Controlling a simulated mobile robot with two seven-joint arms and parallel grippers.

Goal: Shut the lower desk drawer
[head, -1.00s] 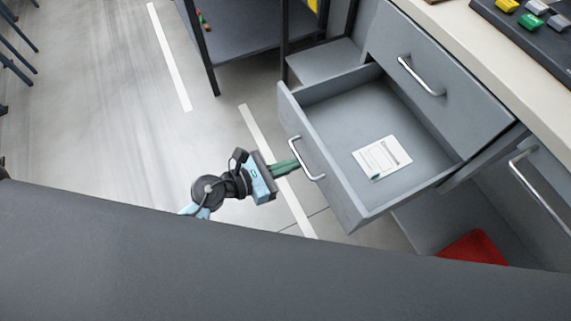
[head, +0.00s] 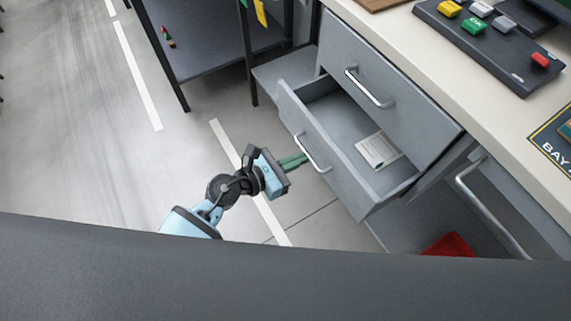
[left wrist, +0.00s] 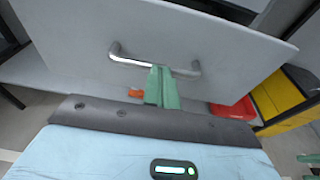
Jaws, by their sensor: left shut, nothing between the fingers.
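The lower desk drawer (head: 336,163) is grey with a metal bar handle (head: 312,153) and stands partly open below the shut upper drawer (head: 385,85). A white printed sheet (head: 378,150) lies inside it. My left gripper (head: 305,158) is shut and empty, its green fingertips at the lower drawer's front by the handle. In the left wrist view the fingertips (left wrist: 160,72) overlap the handle (left wrist: 125,58) near its middle; whether they touch the drawer front (left wrist: 215,50) I cannot tell. My right gripper is not in view.
A desktop (head: 470,85) with a dark button panel (head: 490,40) is above the drawers. A dark shelf rack (head: 215,50) stands left of the desk. A red object (head: 449,245) lies low under the desk. Open floor (head: 90,120) lies to the left.

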